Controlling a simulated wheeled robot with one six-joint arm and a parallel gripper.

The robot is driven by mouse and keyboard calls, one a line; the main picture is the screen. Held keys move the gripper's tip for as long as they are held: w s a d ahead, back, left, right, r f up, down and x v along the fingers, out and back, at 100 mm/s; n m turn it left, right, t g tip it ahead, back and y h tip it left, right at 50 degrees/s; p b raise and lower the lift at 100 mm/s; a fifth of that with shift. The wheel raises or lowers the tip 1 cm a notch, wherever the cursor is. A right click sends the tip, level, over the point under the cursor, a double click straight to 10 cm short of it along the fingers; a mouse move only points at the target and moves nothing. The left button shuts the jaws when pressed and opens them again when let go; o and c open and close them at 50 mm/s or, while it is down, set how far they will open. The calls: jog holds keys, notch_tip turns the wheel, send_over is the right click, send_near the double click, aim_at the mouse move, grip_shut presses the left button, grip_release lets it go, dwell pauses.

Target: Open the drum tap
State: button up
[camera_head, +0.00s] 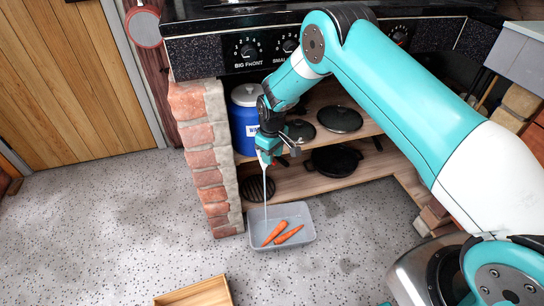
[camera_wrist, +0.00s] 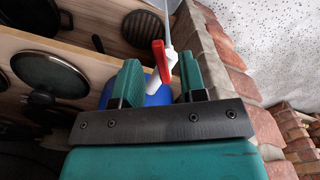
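The blue drum (camera_head: 243,127) with a grey lid stands on the wooden shelf beside the brick pillar, partly hidden by my arm. Its tap (camera_wrist: 160,62) has a red handle and a white body in the wrist view. A thin pale stream (camera_head: 265,190) runs down from the tap into the grey tub (camera_head: 299,213) on the floor. Two carrots (camera_head: 289,235) lie in the tub. My gripper (camera_head: 267,155) is at the tap. In the wrist view its green fingers (camera_wrist: 159,68) are apart, one on each side of the tap, with visible gaps beside the handle.
Lidded pans (camera_head: 340,119) and a dark pan (camera_head: 335,161) sit on the shelves right of my gripper. The brick pillar (camera_head: 207,150) stands close on the left. A wooden box (camera_head: 196,293) is on the floor in front. The floor to the left is clear.

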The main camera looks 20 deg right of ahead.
notch_tip(320, 180, up, 16)
jog(key=p, duration=0.2)
dwell(0.4)
